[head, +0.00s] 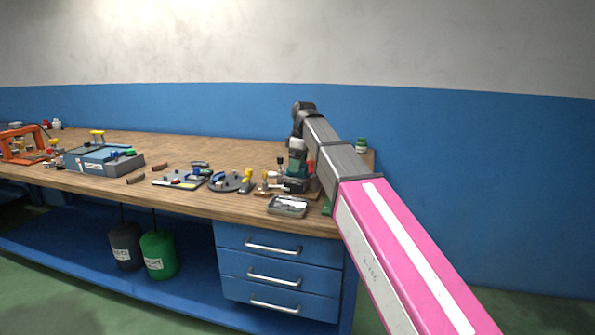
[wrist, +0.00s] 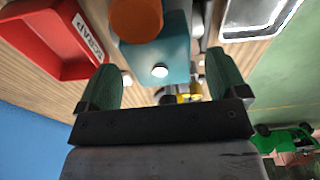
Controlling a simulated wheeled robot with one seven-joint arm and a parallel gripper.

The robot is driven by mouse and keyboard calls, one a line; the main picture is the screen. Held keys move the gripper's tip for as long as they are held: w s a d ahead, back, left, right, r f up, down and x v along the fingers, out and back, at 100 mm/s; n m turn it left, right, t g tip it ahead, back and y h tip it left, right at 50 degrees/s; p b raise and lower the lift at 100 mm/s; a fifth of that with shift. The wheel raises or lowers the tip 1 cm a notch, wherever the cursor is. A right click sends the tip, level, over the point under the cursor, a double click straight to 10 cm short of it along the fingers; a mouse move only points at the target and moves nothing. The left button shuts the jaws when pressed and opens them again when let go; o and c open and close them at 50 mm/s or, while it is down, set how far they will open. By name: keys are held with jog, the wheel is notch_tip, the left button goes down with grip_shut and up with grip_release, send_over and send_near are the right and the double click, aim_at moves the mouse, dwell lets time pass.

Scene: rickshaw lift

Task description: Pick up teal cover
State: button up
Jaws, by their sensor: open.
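In the wrist view a teal block-like part (wrist: 158,52), which looks like the teal cover, lies ahead of and between my fingers. It has a round white knob on its near face. An orange-brown round part (wrist: 135,18) overlaps its upper left. My gripper (wrist: 163,66) is open, with one green finger on each side of the teal part and a visible gap to each. I cannot tell how far the fingertips are above it. In the head view a small teal thing (head: 294,172) shows at the bench's right end, partly hidden by my arm.
A red scrap tray (wrist: 45,40) is close to the left finger in the wrist view. A metal tray (wrist: 255,20) lies at upper right; it also shows at the bench's front edge (head: 287,206). A round grey fixture (head: 230,181) and several parts stand left on the wooden bench (head: 215,150).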

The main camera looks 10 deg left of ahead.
notch_tip(320, 180, down, 2)
jog(key=shift+a+f, duration=0.1)
jog(key=c, duration=1)
